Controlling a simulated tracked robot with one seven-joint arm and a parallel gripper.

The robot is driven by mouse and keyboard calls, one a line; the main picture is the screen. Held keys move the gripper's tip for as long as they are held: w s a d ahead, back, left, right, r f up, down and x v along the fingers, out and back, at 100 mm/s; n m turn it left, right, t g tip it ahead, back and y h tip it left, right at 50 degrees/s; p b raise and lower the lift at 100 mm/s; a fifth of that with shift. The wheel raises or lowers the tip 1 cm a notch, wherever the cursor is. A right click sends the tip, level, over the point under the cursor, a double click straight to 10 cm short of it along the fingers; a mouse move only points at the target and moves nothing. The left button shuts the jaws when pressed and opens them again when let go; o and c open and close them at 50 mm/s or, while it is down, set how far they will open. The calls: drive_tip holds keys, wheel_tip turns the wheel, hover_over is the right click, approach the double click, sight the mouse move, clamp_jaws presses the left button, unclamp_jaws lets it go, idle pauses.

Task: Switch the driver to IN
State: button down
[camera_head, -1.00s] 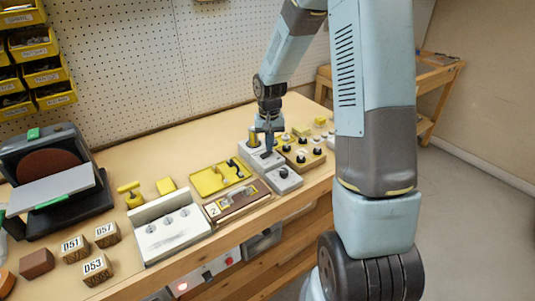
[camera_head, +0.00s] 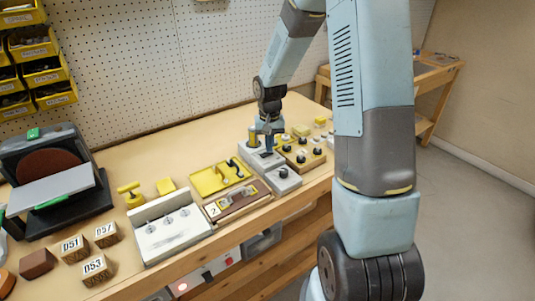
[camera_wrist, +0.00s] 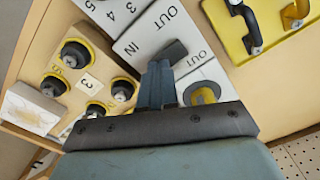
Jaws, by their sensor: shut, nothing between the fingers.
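The fingers hide part of the block. In the head view my gripper (camera_head: 267,146) points down over the grey block (camera_head: 250,155) at the right part of the bench. The lever's exact setting cannot be made out.
A tan box (camera_wrist: 62,88) with several black knobs is on the left in the wrist view. A yellow tray with a black handle (camera_head: 215,178) lies left of the block, and a small grey knob box (camera_head: 284,180) in front.

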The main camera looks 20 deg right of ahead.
drive_tip(key=shift+r, duration=3.35)
drive_tip(key=shift+r, duration=0.1)
drive_tip(key=s+r+n+t, duration=0.1)
drive_tip(key=s+r+t, duration=0.2)
drive_tip(key=s+r, duration=1.1)
drive_tip(key=s+r+t, duration=0.1)
drive_tip(key=s+r, duration=0.2)
drive_tip(key=s, duration=0.4)
drive_tip(key=s+r+n+t, duration=0.1)
drive_tip(key=s+r, duration=0.3)
drive_tip(key=s, duration=0.3)
drive_tip(key=shift+s+d+t, duration=0.2)
drive_tip(key=shift+t, duration=0.1)
